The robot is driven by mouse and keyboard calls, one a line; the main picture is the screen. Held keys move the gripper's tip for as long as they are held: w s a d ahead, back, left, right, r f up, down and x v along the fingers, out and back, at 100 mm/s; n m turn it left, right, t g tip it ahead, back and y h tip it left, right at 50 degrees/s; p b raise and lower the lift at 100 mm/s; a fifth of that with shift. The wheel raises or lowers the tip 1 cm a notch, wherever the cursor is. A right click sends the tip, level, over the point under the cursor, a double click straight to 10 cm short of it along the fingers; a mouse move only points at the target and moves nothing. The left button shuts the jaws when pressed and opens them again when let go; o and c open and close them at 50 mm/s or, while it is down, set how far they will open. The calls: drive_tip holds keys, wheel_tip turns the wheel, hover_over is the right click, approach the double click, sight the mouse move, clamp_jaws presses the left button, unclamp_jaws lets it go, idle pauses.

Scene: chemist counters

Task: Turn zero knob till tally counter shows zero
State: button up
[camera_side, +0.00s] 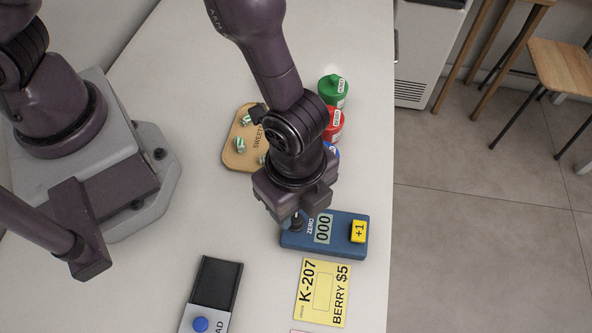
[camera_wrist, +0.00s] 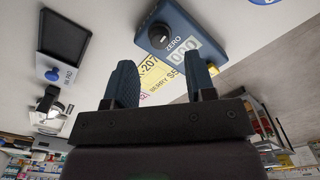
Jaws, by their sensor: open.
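The tally counter (camera_side: 343,247) is a blue box on the white counter, with its display (camera_side: 323,228) reading 000 and a yellow +1 button (camera_side: 358,231) at its right end. The black round zero knob (camera_wrist: 160,35) shows clearly in the wrist view, beside the word ZERO. In the side view my gripper largely hides that end of the box. My gripper (camera_wrist: 161,80) is open, with nothing between its fingers. In the side view it hangs over the knob end of the counter. In the wrist view the knob lies beyond the fingertips, apart from them.
A yellow card (camera_side: 311,311) marked K-207 BERRY $5 lies in front of the counter. A dark-topped device (camera_side: 215,283) with a blue button stands lower left. A wooden sweets board (camera_side: 236,157), a green jar (camera_side: 333,91) and a red jar (camera_side: 334,122) stand behind. The table edge runs right.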

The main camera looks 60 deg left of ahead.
sight(296, 219)
wheel_tip(296, 219, up, 8)
drive_tip(key=shift+r, duration=0.1)
idle(0.4)
drive_tip(key=s+a+r+n+t, duration=0.1)
drive_tip(key=a+r+n+t, duration=0.1)
drive_tip(key=a+r+n, duration=0.6)
drive_tip(key=s+a+r+n+t, duration=0.1)
drive_tip(key=a+r+n+t, duration=0.2)
drive_tip(key=a+r+n, duration=0.6)
drive_tip(key=a+r, duration=0.2)
drive_tip(key=a, duration=0.7)
drive_tip(key=shift+s+t, duration=0.3)
